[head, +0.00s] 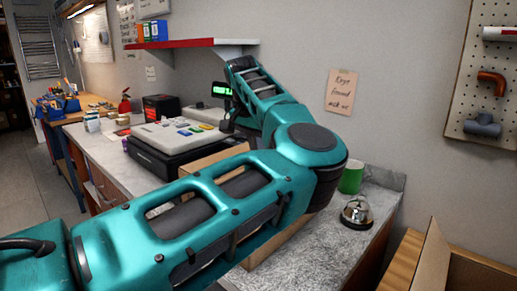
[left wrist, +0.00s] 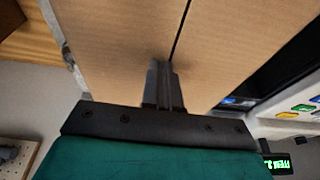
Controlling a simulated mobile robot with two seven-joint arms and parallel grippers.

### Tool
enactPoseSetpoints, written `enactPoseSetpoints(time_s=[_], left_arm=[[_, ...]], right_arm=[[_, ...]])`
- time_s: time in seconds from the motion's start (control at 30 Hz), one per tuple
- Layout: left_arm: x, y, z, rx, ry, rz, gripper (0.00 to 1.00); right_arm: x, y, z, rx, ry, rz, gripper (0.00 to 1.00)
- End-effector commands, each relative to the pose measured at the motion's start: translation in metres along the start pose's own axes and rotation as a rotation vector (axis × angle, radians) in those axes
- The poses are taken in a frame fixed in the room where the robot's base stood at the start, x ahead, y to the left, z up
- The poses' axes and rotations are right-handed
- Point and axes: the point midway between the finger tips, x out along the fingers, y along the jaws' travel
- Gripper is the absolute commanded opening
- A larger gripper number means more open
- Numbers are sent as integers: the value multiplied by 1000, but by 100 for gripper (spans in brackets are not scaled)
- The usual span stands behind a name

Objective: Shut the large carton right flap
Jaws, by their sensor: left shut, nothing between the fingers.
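A brown cardboard carton (head: 268,250) stands on the counter, mostly hidden behind my left arm in the head view. In the left wrist view its top (left wrist: 115,50) fills the upper middle, with a narrow dark seam between two panels that look about flat. I cannot tell from this which panel is the right flap. My left gripper (left wrist: 163,75) is shut and empty, its fingertips at the cardboard close to the seam; whether they touch it is unclear. The head view hides this gripper behind the arm. My right gripper is in neither view.
A cash register (head: 180,135) with a green display (head: 222,90) stands beside the carton. A green cup (head: 351,178) and a service bell (head: 357,212) are on the counter's right part. Another open carton (head: 433,258) stands at lower right. A red-edged shelf (head: 190,44) hangs above.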

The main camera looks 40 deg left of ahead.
Motion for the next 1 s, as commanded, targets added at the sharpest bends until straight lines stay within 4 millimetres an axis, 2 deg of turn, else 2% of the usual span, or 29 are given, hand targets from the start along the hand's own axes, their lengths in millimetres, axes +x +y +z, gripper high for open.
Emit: enactPoseSetpoints(time_s=[0.17, 0.5, 0.6, 0.8, 1.0], left_arm=[[-17, 0, -1, 1, 6, -1, 0], [-90, -1, 0, 0, 3, 0, 0], [-107, 0, 0, 0, 2, 1, 0], [-124, 0, 1, 0, -2, 1, 0], [-127, 0, 1, -1, -2, 1, 0]], right_arm=[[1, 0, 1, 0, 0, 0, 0], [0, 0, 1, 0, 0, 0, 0], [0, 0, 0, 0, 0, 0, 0], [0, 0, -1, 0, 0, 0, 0], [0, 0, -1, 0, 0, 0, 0]])
